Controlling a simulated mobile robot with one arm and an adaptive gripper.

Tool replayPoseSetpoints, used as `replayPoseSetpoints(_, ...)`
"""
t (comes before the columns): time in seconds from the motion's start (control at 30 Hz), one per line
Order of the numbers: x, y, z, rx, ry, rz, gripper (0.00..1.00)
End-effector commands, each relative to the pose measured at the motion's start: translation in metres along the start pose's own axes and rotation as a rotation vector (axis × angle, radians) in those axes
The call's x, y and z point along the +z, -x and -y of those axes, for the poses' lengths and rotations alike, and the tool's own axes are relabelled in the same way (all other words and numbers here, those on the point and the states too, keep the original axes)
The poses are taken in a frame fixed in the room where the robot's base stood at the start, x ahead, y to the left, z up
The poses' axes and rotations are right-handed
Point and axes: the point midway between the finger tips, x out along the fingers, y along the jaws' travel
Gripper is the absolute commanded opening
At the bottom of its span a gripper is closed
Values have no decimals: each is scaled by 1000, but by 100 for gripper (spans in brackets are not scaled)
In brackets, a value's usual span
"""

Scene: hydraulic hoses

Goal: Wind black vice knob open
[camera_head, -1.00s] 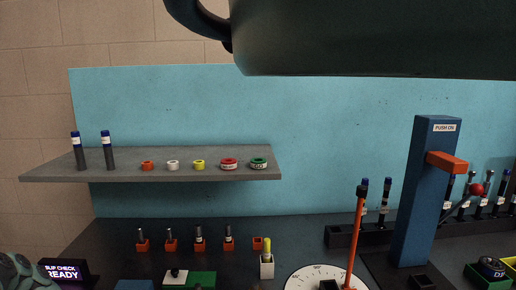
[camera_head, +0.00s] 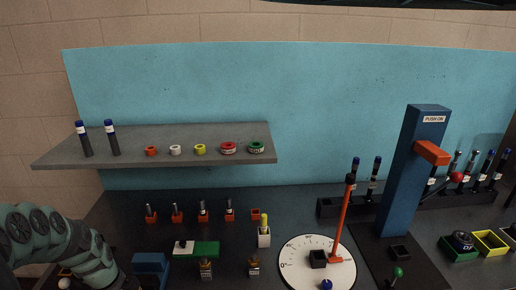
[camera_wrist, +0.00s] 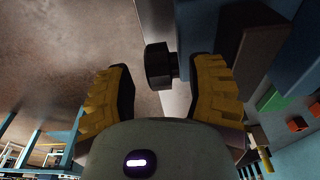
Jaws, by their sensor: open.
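In the wrist view, a black knob (camera_wrist: 158,66) with a faceted head sits on a short stem, beside a grey-white face. My gripper (camera_wrist: 163,80) has two yellow ribbed fingers, spread apart. The knob shows in the gap between them, nearer the right finger; I see no clear contact. Blue block surfaces (camera_wrist: 206,32) show just right of the knob. In the head view, a blue block (camera_head: 151,265), perhaps the vice, stands at the lower left beside my arm. The knob and my gripper are not visible in the head view.
A green and white block (camera_head: 205,248) stands right of the blue block. A round dial (camera_head: 300,265) with an orange lever stands at centre right. A blue post (camera_head: 412,170) rises farther right. A grey shelf (camera_head: 60,158) holds several rings and two tubes.

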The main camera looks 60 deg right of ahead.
Motion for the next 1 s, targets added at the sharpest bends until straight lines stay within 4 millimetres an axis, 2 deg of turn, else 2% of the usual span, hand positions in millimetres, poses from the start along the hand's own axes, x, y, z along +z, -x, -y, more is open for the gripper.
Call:
replayPoseSetpoints(0.07, -5, 2, -1, 9, -11, 33, 54)
replayPoseSetpoints(0.47, -6, 1, 0, 3, -7, 152, 54)
replayPoseSetpoints(0.77, -7, 28, 1, 0, -2, 152, 54)
replayPoseSetpoints(1.0, -12, 60, 0, 1, -1, 152, 54)
